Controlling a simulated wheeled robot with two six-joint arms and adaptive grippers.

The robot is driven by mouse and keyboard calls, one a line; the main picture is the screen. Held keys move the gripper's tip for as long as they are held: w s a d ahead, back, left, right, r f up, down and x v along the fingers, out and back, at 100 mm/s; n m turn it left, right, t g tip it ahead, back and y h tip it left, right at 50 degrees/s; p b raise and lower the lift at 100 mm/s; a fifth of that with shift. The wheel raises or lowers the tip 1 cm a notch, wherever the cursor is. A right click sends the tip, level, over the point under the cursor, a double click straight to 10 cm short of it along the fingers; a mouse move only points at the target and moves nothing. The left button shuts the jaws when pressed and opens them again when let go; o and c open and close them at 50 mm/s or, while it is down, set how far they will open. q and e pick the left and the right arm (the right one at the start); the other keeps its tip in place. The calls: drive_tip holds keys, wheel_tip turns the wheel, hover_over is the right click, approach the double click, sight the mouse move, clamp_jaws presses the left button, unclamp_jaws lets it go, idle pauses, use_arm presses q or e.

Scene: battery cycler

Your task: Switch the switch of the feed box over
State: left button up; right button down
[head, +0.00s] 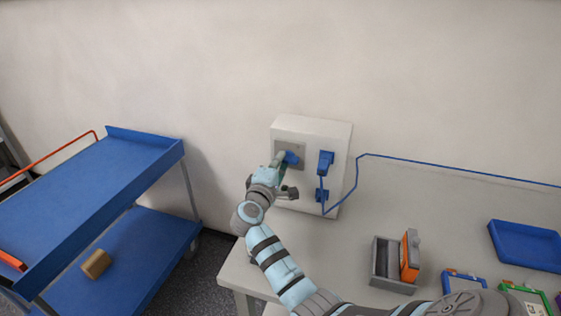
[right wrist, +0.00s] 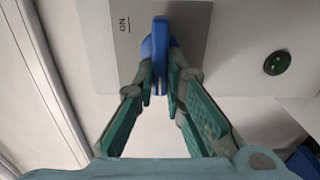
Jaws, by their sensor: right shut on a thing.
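The feed box (head: 340,135) is a pale box on the wall above the table's back left. Its blue switch (head: 291,158) sits on a grey plate on the box's left side. My right gripper (head: 281,161) is at the switch. In the right wrist view the blue handle (right wrist: 160,35) stands out from the grey plate (right wrist: 190,15), and the right gripper's fingertips (right wrist: 159,92) are shut on it from both sides. My left gripper is not in view.
A blue plug (head: 325,162) with a blue cable (head: 440,170) is on the box's right side. The table (head: 345,245) holds a grey holder (head: 385,270) with an orange block (head: 411,256) and a blue tray (head: 525,245). A blue cart (head: 110,180) stands left.

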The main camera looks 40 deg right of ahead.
drive_tip(key=c, duration=1.7)
unclamp_jaws()
drive_tip(key=shift+a, duration=0.1)
drive_tip(key=shift+o, duration=0.2)
drive_tip(key=shift+a, duration=0.1)
drive_tip(key=v, duration=0.7)
drive_tip(key=shift+s+a, duration=0.1)
drive_tip(key=shift+s, duration=0.1)
